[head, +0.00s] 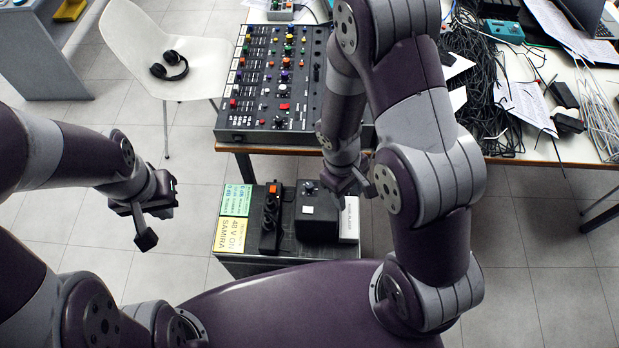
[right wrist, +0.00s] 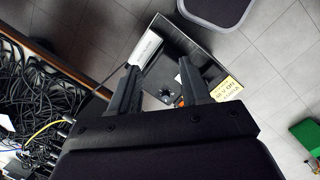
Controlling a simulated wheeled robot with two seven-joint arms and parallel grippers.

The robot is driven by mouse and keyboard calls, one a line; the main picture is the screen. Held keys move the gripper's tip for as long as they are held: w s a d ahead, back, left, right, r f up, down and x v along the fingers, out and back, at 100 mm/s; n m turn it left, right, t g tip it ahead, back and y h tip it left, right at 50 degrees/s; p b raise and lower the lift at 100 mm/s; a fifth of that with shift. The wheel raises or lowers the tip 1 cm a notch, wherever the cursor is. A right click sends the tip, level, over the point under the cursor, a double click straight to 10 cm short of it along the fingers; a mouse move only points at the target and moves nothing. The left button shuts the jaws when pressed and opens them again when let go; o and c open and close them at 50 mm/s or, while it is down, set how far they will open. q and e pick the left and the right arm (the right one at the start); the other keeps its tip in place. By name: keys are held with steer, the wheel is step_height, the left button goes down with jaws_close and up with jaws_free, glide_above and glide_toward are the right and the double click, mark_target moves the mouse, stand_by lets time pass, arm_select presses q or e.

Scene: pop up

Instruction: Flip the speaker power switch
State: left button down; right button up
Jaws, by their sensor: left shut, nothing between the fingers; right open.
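A small black box (head: 318,212) with a round knob (head: 309,187) and a white patch stands on a dark case (head: 228,262) below the table. The knob also shows between the fingers in the right wrist view (right wrist: 194,92). A black power strip (head: 270,222) with an orange switch (head: 274,188) lies left of the box. I cannot tell which part is the speaker power switch. My right gripper (right wrist: 158,82) is open, above the case, with nothing between its fingers; the arm partly hides it in the head view (head: 350,186). My left gripper (head: 145,218) is shut and empty, left of the case.
A white box (head: 349,220) stands right of the black box. Yellow and green labels (head: 234,217) lie on the case's left side. A mixer (head: 272,90) sits on the table's front edge, with tangled cables (head: 485,75) to its right. A white chair (head: 180,55) holds headphones (head: 169,67).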

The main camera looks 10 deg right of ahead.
arm_select(q)
step_height(320, 180, up, 5)
steer(key=w+p, duration=0.2)
arm_select(e)
steer(key=w+a+f+n, duration=0.3)
steer(key=w+f+n, duration=0.2)
steer(key=f+n, duration=0.1)
steer(key=n+t+y+b, duration=0.2)
steer(key=n+b, duration=0.1)
steer(key=b, duration=0.1)
glide_above(312, 210)
steer(key=f, duration=0.7)
steer(key=shift+s+d+f, duration=0.1)
steer(key=shift+s, duration=0.1)
steer(key=f, duration=0.6)
steer(key=shift+w+f, duration=0.15)
steer(key=shift+w, duration=0.1)
arm_select(q)
steer(key=f, duration=0.4)
steer(key=shift+s+a+f, duration=0.3)
steer(key=shift+s+a, duration=0.05)
arm_select(e)
steer(key=shift+s+f, duration=0.1)
steer(key=shift+f, duration=0.3)
arm_select(q)
steer(key=shift+w, duration=0.1)
arm_select(e)
steer(key=shift+c, duration=0.3)
